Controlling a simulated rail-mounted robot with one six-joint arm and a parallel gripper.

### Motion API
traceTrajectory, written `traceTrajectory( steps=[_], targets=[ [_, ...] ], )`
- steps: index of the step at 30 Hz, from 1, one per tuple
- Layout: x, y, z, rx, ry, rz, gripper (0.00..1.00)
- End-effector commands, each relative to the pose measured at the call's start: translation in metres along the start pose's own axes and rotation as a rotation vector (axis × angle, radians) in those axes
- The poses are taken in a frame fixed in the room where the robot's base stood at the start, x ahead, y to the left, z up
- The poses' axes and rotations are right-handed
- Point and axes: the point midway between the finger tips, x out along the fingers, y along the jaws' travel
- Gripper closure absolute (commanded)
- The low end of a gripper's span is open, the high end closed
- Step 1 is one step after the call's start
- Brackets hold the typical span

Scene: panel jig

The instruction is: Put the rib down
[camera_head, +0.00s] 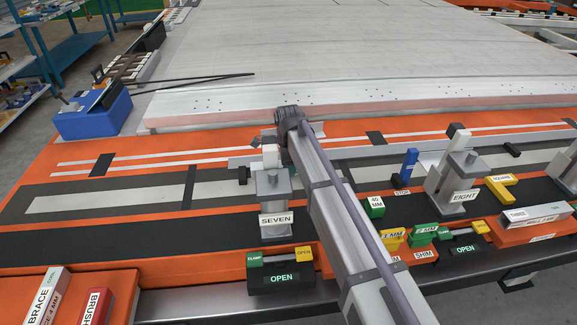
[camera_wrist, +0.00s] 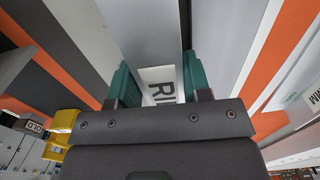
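In the wrist view, a grey rib (camera_wrist: 150,35) with a white label reading "RI" runs between the two green fingers of my gripper (camera_wrist: 160,84). The fingers press close on both sides of it, and the rest of the label is hidden by the gripper body. In the head view, my arm reaches from the bottom right to near the clamp post marked SEVEN (camera_head: 274,190). My gripper's fingers are hidden there. I cannot tell in either view whether the rib touches the surface below.
A post marked EIGHT (camera_head: 455,180) stands to the right. Green and yellow shim blocks (camera_head: 423,235) and an OPEN control box (camera_head: 281,280) sit along the front. A large pale panel (camera_head: 330,50) fills the back.

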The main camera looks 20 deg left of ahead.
Motion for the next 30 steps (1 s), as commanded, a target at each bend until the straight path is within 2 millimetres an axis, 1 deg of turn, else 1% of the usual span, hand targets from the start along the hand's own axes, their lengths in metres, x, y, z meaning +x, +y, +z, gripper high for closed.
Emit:
traceTrajectory(
  steps=[1, 6, 7, 14, 17, 20, 23, 27, 30],
  targets=[
    [0.000, 0.000, 0.000, 0.000, 0.000, 0.000, 0.50],
    [0.000, 0.000, 0.000, 0.000, 0.000, 0.000, 0.34],
    [0.000, 0.000, 0.000, 0.000, 0.000, 0.000, 0.32],
    [-0.001, 0.000, 0.000, 0.000, 0.000, 0.000, 0.32],
    [-0.007, 0.000, 0.000, 0.000, 0.000, 0.000, 0.32],
    [-0.023, 0.000, 0.000, 0.000, 0.000, 0.000, 0.32],
    [-0.047, 0.000, 0.000, 0.000, 0.000, 0.000, 0.32],
    [-0.087, 0.000, 0.000, 0.000, 0.000, 0.000, 0.32],
    [-0.111, 0.000, 0.000, 0.000, 0.000, 0.000, 0.32]
  ],
)
